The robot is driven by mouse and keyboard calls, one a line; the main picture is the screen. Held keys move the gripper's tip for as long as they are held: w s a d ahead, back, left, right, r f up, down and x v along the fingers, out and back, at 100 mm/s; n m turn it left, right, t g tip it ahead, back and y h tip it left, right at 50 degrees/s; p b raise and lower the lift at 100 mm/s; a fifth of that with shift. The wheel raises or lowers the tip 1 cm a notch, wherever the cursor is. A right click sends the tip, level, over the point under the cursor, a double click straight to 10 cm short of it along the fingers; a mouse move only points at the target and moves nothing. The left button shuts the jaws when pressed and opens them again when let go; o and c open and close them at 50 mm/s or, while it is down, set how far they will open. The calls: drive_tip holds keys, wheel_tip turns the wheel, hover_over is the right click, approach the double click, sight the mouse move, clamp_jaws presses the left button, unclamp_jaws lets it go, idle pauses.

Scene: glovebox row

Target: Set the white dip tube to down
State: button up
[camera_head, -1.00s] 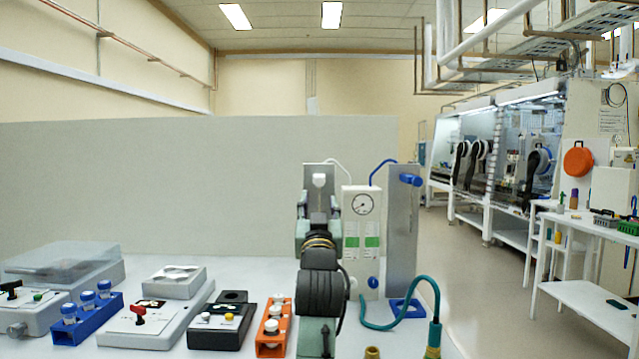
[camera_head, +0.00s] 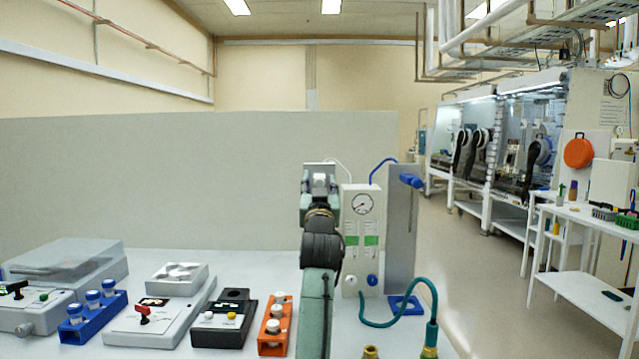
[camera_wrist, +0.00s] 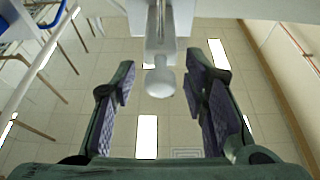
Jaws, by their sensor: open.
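The white dip tube (camera_wrist: 159,82) shows in the wrist view as a white rounded knob on a short stem, coming from a pale mount at the top. My gripper (camera_wrist: 160,95) is open, with one dark-padded finger on each side of the knob and a gap to both. In the head view my gripper (camera_head: 320,188) is raised in front of the left grey upright plate (camera_head: 322,166) and mostly hides the white part there. A thin white hose runs from that plate to the gauge box. I cannot tell the lever's exact angle.
A white gauge box (camera_head: 362,235) stands just right of my arm. Beyond it is another grey plate (camera_head: 401,240) with a blue lever (camera_head: 411,181). A green hose (camera_head: 400,322) loops in front. Racks and small devices fill the table to the left.

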drive_tip(key=shift+c, duration=0.2)
clamp_jaws()
idle(0.5)
